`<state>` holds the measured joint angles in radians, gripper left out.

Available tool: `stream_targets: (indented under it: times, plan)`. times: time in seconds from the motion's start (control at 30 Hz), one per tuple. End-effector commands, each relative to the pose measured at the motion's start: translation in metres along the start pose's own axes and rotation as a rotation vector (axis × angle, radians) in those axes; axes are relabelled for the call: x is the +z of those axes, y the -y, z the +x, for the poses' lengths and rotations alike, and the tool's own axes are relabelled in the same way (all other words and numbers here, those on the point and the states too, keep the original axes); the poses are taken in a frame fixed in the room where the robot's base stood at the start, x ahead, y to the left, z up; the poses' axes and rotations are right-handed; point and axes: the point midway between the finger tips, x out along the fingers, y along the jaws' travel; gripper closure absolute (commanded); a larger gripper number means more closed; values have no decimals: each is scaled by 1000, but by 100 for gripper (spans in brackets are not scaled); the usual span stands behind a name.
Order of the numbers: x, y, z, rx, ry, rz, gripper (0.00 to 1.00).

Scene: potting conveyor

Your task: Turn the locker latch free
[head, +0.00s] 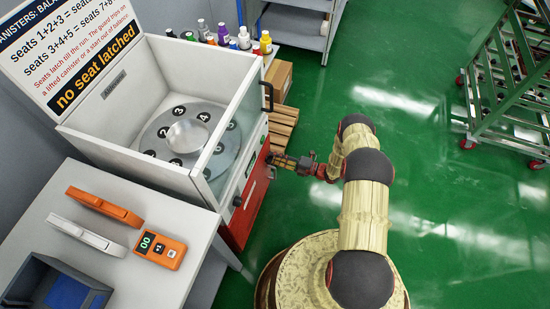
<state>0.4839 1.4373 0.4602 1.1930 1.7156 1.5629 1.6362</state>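The red locker front (243,212) is the lower face of the white machine at centre left, seen steeply from above. A small dark knob (237,201) sits on the pale panel above it. I cannot tell which small part is the latch; it may be hidden by my gripper. My gripper (273,160) reaches left from my arm, with its tips at or very near the upper right part of the red front. The fingers are too small and dark to tell whether they are open or shut, or whether they touch anything.
The machine (155,128) has a numbered rotor (188,135) behind a clear guard with a black handle (267,96). A white table (120,215) holds an orange handset (160,245). Green floor at right is clear up to a wheeled rack (505,90).

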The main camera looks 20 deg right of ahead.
Motion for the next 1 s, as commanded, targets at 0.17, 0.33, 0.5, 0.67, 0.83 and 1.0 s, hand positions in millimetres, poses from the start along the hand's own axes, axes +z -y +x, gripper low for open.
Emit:
stream_targets:
  times: [0.17,0.33,0.5,0.67,0.83,1.0]
  plan:
    - [0,0,0,0,0,0,71]
    - [0,0,-6,0,1,0,71]
    - [1,0,-33,0,4,0,71]
    - [1,0,-66,0,5,0,71]
    - [1,0,-97,0,3,0,71]
    - [0,0,-115,0,1,0,71]
